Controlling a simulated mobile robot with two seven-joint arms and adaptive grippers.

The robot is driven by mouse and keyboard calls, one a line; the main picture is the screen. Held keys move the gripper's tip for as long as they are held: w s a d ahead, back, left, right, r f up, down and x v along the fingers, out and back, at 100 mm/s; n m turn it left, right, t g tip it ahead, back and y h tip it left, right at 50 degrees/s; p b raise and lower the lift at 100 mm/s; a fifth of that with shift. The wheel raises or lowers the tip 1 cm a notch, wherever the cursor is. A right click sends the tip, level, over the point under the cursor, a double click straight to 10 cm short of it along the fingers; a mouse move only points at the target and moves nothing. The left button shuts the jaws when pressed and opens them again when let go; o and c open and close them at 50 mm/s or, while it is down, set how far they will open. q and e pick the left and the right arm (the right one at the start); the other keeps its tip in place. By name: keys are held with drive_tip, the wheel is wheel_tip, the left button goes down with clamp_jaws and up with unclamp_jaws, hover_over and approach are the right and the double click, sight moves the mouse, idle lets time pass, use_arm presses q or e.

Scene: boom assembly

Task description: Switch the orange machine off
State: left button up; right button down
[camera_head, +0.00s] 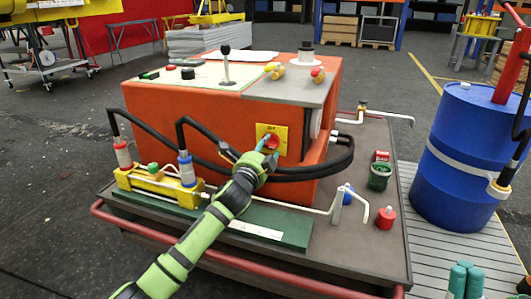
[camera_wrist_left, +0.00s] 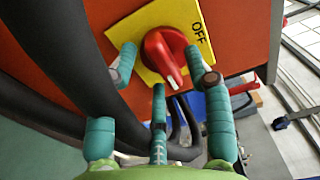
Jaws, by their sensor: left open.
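The orange machine (camera_head: 215,110) stands on a low cart. A red rotary switch (camera_wrist_left: 165,52) sits on a yellow plate (camera_wrist_left: 197,18) on its front face. In the left wrist view the plate reads OFF at the right, and the knob's white-marked end points down and slightly right, not at that word. My left gripper (camera_head: 267,140) is at the switch in the head view. It is open in the left wrist view (camera_wrist_left: 160,70), with fingertips on either side of the knob and another finger below. Contact is unclear. My right gripper (camera_head: 465,281) shows only teal fingers at the lower right.
Black hoses (camera_head: 310,172) loop past the switch and run close to my left gripper. A yellow cylinder (camera_head: 155,185) lies at the cart's front left. A green can (camera_head: 379,176) and red cap (camera_head: 385,218) stand on the right. A blue barrel (camera_head: 460,155) stands beyond the cart.

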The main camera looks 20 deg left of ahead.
use_arm(q)
clamp_jaws()
drive_tip(key=shift+r, duration=0.1)
